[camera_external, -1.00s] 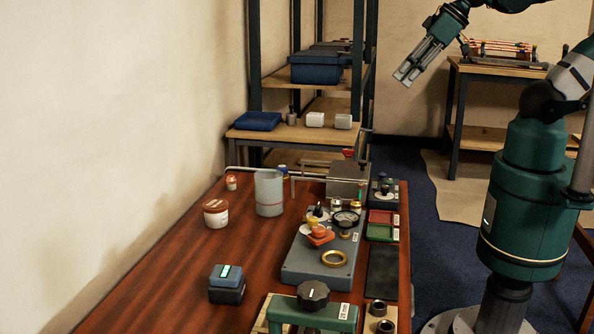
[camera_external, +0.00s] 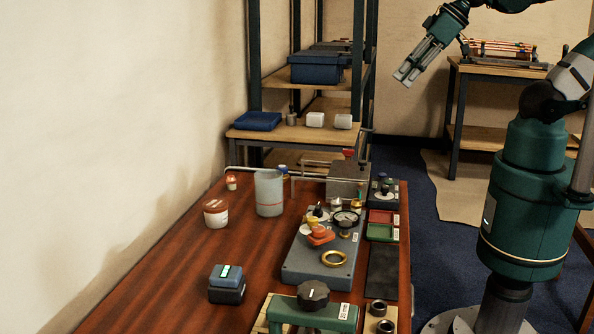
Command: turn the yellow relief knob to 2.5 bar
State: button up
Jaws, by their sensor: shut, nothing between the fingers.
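The yellow relief knob (camera_external: 318,226) appears as a small yellow-orange part on the grey manifold plate, above an orange-red piece (camera_external: 320,236); its setting is too small to read. A round pressure gauge (camera_external: 346,219) with a dark rim and pale face stands just right of it; its needle cannot be read. My gripper (camera_external: 403,79) is shut and empty, high in the air to the right of the bench, well away from the knob and touching nothing.
The grey plate (camera_external: 300,268) carries a brass ring (camera_external: 334,258). A translucent beaker (camera_external: 269,194) and a white tub (camera_external: 215,213) stand to its left. A green clamp with a black knob (camera_external: 313,295) is in front. The wooden bench (camera_external: 165,290) is clear at front left.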

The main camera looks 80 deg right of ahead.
jog(key=o, duration=0.7)
jog(key=shift+o, duration=0.9)
jog(key=shift+w+a+r, duration=0.1)
jog(key=shift+w+a, duration=0.05)
jog(key=shift+w, duration=0.05)
jog(key=w+a+f+n+g+p, duration=0.15)
jog(key=w+a+f+g, duration=0.25)
jog(key=w+a, duration=1.15)
jog(key=shift+w+a+f+n+g+p, duration=0.1)
jog(key=shift+w+a+f+g+p, duration=0.45)
jog(key=shift+a+f, duration=2.45)
jog(key=shift+w+a+f+n+g+p, duration=0.2)
jog(key=shift+w+a+f+g, duration=0.5)
jog(key=shift+a+f, duration=2.3)
jog(key=shift+w+a+f+n+g+p, duration=0.1)
jog(key=shift+w+a+f+g+p, duration=0.55)
jog(key=shift+a+f, duration=2.35)
jog(key=shift+w+a+r+t+b, duration=0.25)
jog(key=shift+a+r+t+b, duration=0.05)
jog(key=shift+a+r, duration=0.3)
